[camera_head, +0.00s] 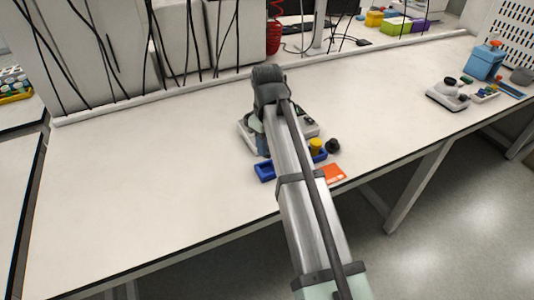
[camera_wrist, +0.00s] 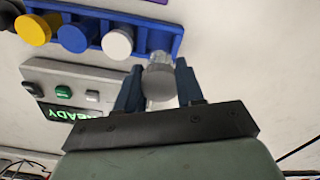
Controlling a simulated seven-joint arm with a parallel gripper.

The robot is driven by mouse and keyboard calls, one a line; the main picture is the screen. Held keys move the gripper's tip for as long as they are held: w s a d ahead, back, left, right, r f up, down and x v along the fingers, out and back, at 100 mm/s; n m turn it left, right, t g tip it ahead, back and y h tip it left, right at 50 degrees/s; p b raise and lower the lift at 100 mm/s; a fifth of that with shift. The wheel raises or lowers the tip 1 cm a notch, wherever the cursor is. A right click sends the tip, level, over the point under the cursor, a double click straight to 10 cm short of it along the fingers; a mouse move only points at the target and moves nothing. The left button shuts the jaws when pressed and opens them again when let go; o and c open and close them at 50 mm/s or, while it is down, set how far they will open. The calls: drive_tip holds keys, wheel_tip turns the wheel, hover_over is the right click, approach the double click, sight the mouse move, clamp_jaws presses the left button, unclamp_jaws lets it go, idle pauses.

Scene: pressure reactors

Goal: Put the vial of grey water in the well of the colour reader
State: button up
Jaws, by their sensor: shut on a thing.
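In the wrist view my gripper (camera_wrist: 158,80) is shut on a vial with a grey cap (camera_wrist: 158,84). Its clear glass (camera_wrist: 160,58) shows just past the cap, and the liquid in it cannot be made out. The vial is at the end of a blue rack (camera_wrist: 176,40); I cannot tell whether it is in the rack or above it. The colour reader (camera_wrist: 92,76), a pale box with a green READY display and buttons, lies to the left of the vial. Its well is not visible. In the head view my arm hides the gripper and vial, and part of the reader (camera_head: 247,133) shows.
The rack holds vials with yellow (camera_wrist: 33,29), blue (camera_wrist: 73,38) and white (camera_wrist: 117,43) caps. The bench (camera_head: 130,160) is clear to the left.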

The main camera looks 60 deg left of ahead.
wheel_tip(320, 180, up, 2)
drive_tip(key=shift+r, duration=0.1)
drive_tip(key=shift+a+r, duration=0.15)
drive_tip(key=shift+a, duration=0.05)
drive_tip(key=w+a+r+n, duration=0.1)
drive_tip(key=w+a+n, duration=0.1)
drive_tip(key=a, duration=0.8)
drive_tip(key=w+a+r+n, duration=0.1)
drive_tip(key=a+n, duration=0.3)
drive_tip(key=a, duration=0.6)
drive_tip(key=shift+w, duration=0.35)
drive_tip(key=shift+f, duration=1.75)
drive_tip(key=shift+f, duration=0.15)
drive_tip(key=shift+f, duration=1.45)
drive_tip(key=shift+f, duration=0.25)
